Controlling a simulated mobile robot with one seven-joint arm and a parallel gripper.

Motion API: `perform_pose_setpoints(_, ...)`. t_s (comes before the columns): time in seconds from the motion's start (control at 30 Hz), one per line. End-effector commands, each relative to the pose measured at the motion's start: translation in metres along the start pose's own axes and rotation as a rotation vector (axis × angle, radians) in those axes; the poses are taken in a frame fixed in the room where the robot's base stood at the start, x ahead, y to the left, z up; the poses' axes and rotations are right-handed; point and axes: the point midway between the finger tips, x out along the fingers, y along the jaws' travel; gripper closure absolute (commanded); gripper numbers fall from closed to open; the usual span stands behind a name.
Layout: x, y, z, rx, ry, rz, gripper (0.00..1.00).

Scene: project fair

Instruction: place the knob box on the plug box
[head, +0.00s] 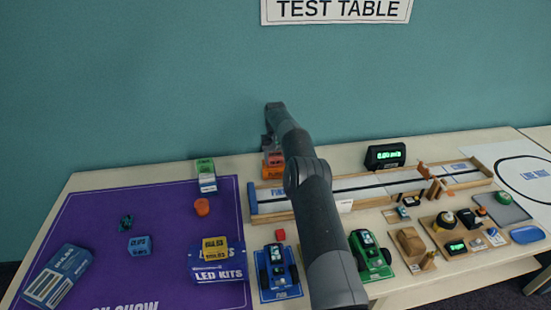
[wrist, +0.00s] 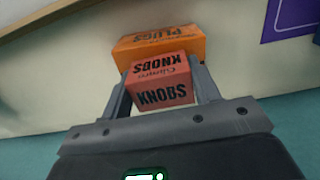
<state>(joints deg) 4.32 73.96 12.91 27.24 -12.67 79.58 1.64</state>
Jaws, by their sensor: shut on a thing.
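The knob box (wrist: 165,92), salmon red and lettered KNOBS, is between the two fingers of my gripper (wrist: 163,82) in the wrist view, and the fingers are shut on it. The orange plug box (wrist: 185,45), lettered PLUGS, is just beyond it, partly covered by it. Whether the two boxes touch, I cannot tell.
A wooden-edged track (head: 380,185) runs right of the plug box. The teal wall (head: 150,90) is close behind.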

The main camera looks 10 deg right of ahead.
Motion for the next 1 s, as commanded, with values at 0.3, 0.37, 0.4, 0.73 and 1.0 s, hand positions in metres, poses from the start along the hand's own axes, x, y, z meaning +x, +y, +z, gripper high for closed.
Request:
perform_pose_setpoints(0.3, 0.002, 0.0, 0.0, 0.0, 0.002, 0.0, 0.67)
perform_pose_setpoints(0.37, 0.004, 0.0, 0.0, 0.0, 0.002, 0.0, 0.67)
perform_pose_setpoints(0.4, 0.004, 0.0, -0.001, 0.0, 0.003, -0.001, 0.41)
perform_pose_setpoints(0.73, 0.004, 0.0, 0.0, 0.0, 0.002, -0.001, 0.22)
perform_pose_setpoints(1.0, -0.009, 0.0, -0.001, 0.0, 0.004, 0.0, 0.22)
